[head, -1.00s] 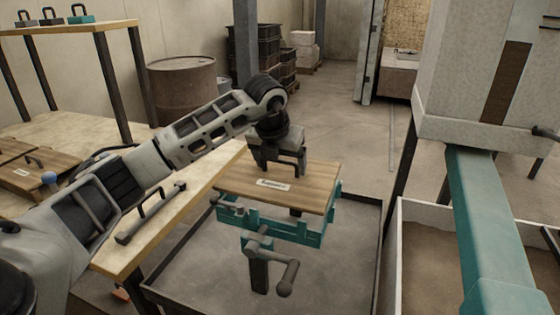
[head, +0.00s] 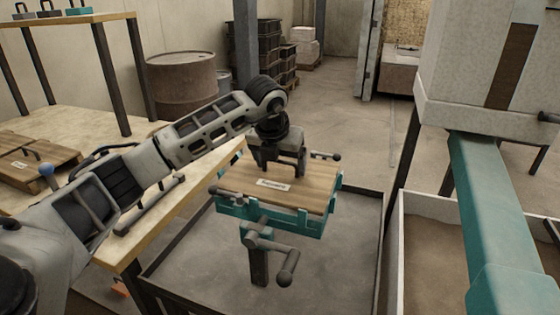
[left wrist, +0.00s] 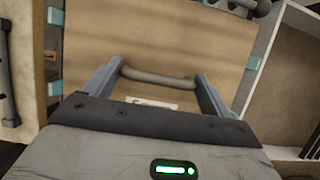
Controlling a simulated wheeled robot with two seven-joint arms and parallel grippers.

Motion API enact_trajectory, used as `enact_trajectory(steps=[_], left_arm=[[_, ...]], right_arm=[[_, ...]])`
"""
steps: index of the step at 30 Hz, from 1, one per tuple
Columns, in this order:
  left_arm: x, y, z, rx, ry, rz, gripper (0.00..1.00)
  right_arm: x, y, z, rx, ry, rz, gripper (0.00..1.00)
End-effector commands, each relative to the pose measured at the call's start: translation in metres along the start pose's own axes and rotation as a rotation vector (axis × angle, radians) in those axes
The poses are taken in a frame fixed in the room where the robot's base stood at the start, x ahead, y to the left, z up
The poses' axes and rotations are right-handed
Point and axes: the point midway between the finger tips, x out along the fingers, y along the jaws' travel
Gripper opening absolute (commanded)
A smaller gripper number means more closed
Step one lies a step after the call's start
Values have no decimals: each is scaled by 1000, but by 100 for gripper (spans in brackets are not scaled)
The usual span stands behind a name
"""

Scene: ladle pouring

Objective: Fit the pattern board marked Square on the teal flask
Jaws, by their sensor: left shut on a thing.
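The wooden pattern board (head: 311,194) lies level on the teal flask (head: 268,221), with teal clamps and rim showing around its edges. Its small white label (head: 273,184) is too small to read surely. My left gripper (head: 283,170) comes down from above and is shut on the board's bar handle. In the left wrist view the handle (left wrist: 158,78) runs between the two fingers, over the board (left wrist: 150,35), with teal tabs (left wrist: 55,88) at its sides. The contact under the board is hidden. My right gripper is in neither view.
Below the flask is a dark-rimmed tray (head: 200,280). A wooden table (head: 190,215) on the left holds other boards (head: 45,165). To the right are a sand bin (head: 425,250) and a teal beam (head: 495,210). A rusty drum (head: 180,85) stands behind.

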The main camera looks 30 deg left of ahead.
Motion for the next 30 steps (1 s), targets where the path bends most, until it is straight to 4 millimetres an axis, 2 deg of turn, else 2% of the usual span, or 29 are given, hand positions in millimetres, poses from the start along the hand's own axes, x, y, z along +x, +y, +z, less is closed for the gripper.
enact_trajectory(steps=[12, 21, 22, 23, 24, 30], left_arm=[[10, 0, -4, -1, -5, -1, 64], [11, 0, -4, -1, -4, -1, 64], [11, 0, -4, -1, -4, -1, 89], [11, 0, -4, -1, -3, -1, 97], [11, 0, -4, -1, -3, -1, 100], [13, 0, -6, 0, 3, 1, 100]], right_arm=[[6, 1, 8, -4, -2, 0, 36], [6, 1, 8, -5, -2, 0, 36], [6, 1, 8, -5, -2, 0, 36], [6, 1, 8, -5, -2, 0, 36], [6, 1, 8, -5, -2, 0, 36], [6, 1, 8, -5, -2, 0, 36]])
